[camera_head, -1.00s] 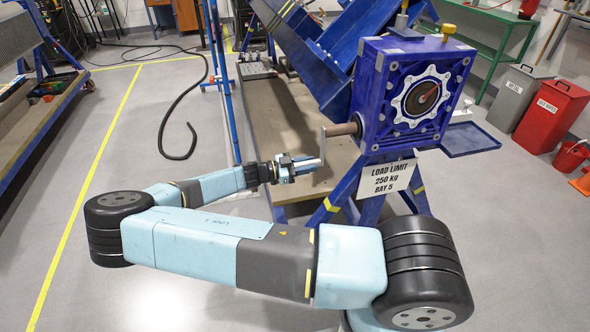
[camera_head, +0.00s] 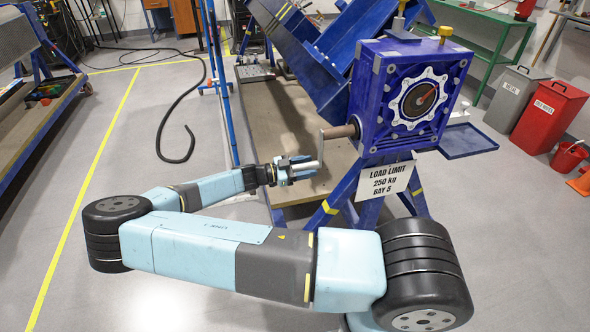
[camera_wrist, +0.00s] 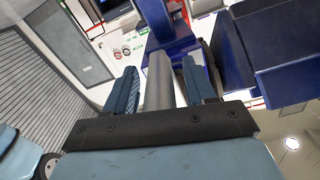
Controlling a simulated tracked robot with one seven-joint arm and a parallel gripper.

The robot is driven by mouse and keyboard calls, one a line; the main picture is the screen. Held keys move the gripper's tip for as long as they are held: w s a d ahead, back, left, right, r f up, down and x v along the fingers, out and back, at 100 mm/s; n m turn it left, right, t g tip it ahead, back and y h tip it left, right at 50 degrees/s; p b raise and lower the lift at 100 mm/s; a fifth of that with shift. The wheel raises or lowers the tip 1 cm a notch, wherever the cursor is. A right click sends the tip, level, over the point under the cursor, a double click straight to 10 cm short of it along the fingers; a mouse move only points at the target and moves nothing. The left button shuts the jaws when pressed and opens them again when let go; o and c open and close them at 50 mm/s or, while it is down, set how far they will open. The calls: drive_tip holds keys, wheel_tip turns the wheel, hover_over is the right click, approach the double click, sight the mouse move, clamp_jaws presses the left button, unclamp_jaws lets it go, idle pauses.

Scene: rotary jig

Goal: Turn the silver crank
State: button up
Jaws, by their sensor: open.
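The silver crank (camera_head: 321,146) sticks out from the left side of the blue gearbox (camera_head: 372,110), on a brown shaft (camera_head: 342,131). Its arm hangs down from the shaft, and its handle points left toward my gripper (camera_head: 298,168). In the wrist view the grey cylindrical handle (camera_wrist: 158,80) lies between the two blue fingers of my gripper (camera_wrist: 161,78). The fingers are open, with a visible gap on each side of the handle. The handle's near end is hidden behind the dark gripper body.
A blue stand carries the gearbox, with a load limit sign (camera_head: 385,182) on it. A blue tray (camera_head: 468,141) is at its right. A black hose (camera_head: 165,130) lies on the otherwise clear floor at left.

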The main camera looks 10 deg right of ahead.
drive_tip(key=a, duration=1.3)
drive_tip(key=shift+s+a, duration=0.15)
drive_tip(key=shift+a, duration=0.2)
